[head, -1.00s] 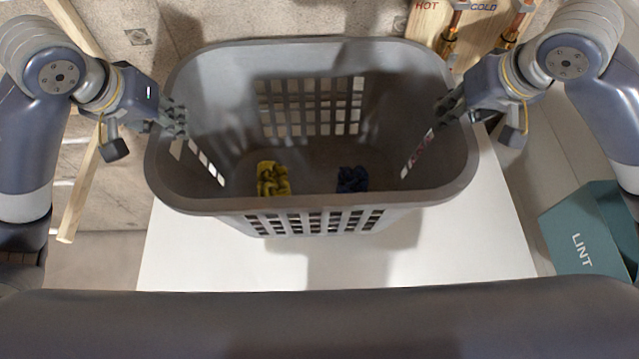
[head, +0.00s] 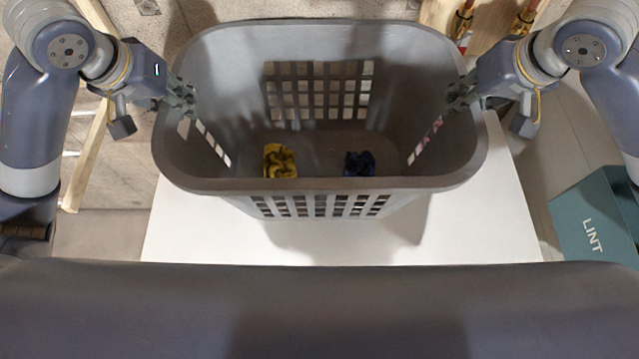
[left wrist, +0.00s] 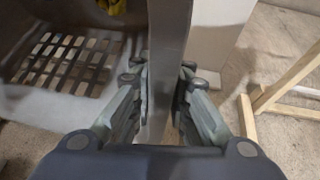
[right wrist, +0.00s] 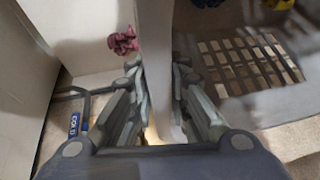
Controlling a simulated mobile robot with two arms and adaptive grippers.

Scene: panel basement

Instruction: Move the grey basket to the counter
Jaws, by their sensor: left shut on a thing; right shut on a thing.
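The grey basket (head: 330,184) is in the middle of the head view, over a white surface (head: 480,235) on which its shadow falls. I cannot tell whether its base touches that surface. A yellow cloth (head: 279,161) and a dark blue cloth (head: 358,164) lie inside on its floor. My left gripper (head: 186,98) is shut on the basket's left rim; the left wrist view shows the wall between its fingers (left wrist: 160,100). My right gripper (head: 459,95) is shut on the right rim, also seen in the right wrist view (right wrist: 160,95). No counter is clearly recognisable.
A teal box marked LINT (head: 597,220) stands at the right. Copper pipes (head: 465,20) on a wooden board are at the back right. A wooden frame (head: 88,155) stands at the left. A dark red cloth (right wrist: 123,41) lies outside the basket in the right wrist view.

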